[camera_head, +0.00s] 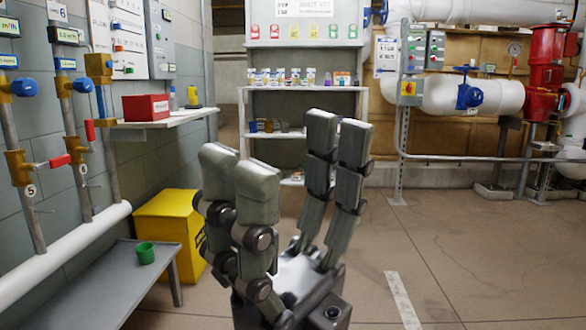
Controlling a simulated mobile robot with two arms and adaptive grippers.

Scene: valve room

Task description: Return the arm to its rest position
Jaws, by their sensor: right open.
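My right gripper (289,158) is raised in the middle of the camera_head view, with its grey fingers pointing up. Its fingers stand wide apart, and only the shelf and floor behind show in the gap, so it is open and empty. The palm (303,280) is near the bottom edge of the view. The gripper touches nothing that I can see. My left gripper is not in view.
A low grey bench (95,285) with a green cup (145,252) and a yellow bin (172,225) stand at left, below valved pipes (75,140). A red box (146,107) sits on a wall shelf. Shelving (303,88) stands behind. The floor (455,245) at right is clear.

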